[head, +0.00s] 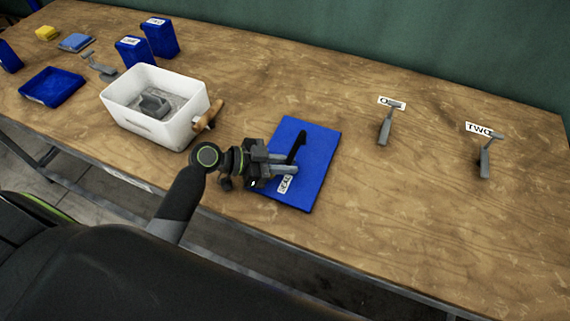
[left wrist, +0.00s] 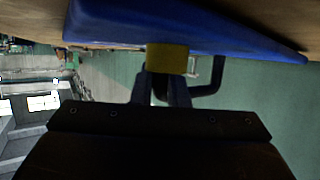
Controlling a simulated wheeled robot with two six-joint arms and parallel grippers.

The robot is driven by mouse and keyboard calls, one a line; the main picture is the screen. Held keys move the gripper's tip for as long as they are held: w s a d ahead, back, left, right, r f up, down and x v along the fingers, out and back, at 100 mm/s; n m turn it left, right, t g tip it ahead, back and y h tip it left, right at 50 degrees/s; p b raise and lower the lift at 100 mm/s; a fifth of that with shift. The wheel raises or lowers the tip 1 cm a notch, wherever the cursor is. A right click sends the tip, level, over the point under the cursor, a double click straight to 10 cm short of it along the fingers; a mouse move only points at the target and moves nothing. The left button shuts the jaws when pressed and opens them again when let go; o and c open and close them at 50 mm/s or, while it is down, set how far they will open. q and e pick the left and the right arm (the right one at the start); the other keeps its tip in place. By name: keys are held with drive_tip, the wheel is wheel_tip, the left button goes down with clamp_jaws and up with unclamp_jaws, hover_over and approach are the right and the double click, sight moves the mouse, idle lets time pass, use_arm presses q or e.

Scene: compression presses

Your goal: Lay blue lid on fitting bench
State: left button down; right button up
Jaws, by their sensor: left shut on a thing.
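The blue lid (head: 314,148) is a flat panel with a dark upright handle (head: 297,147) and a white label, over the right-of-centre part of the wooden bench (head: 350,215). My left gripper (head: 283,165) is at the lid's left side, shut on its handle. In the left wrist view the lid (left wrist: 190,30) spans the top, with the dark handle (left wrist: 217,78) and a yellow patch (left wrist: 167,58) by the fingers. Whether the lid touches the bench or is slightly above it I cannot tell. My right gripper is not in view.
A white box (head: 170,128) with a wooden handle and a grey piece inside stands left of the lid. Blue containers (head: 160,38), a blue tray (head: 52,87) and a yellow block (head: 47,33) are further left. Grey tools (head: 385,128) (head: 485,160) with labels stand right.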

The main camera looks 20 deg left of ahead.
use_arm(q)
drive_tip(key=shift+s+f+b, duration=0.3)
drive_tip(key=shift+f, duration=0.4)
drive_tip(key=c, duration=1.3)
unclamp_jaws()
drive_tip(key=shift+c, duration=0.2)
drive_tip(key=shift+s, duration=0.1)
drive_tip(key=shift+a+r+b, duration=0.1)
drive_tip(key=shift+a+b, duration=0.2)
drive_tip(key=shift+a, duration=0.15)
drive_tip(key=v, duration=0.4)
drive_tip(key=b+v, duration=0.1)
drive_tip(key=v, duration=0.4)
drive_tip(key=r+b+v, duration=0.1)
drive_tip(key=v, duration=0.4)
drive_tip(key=shift+d, duration=0.1)
drive_tip(key=shift+r+v, duration=0.25)
drive_tip(key=shift+v, duration=1.05)
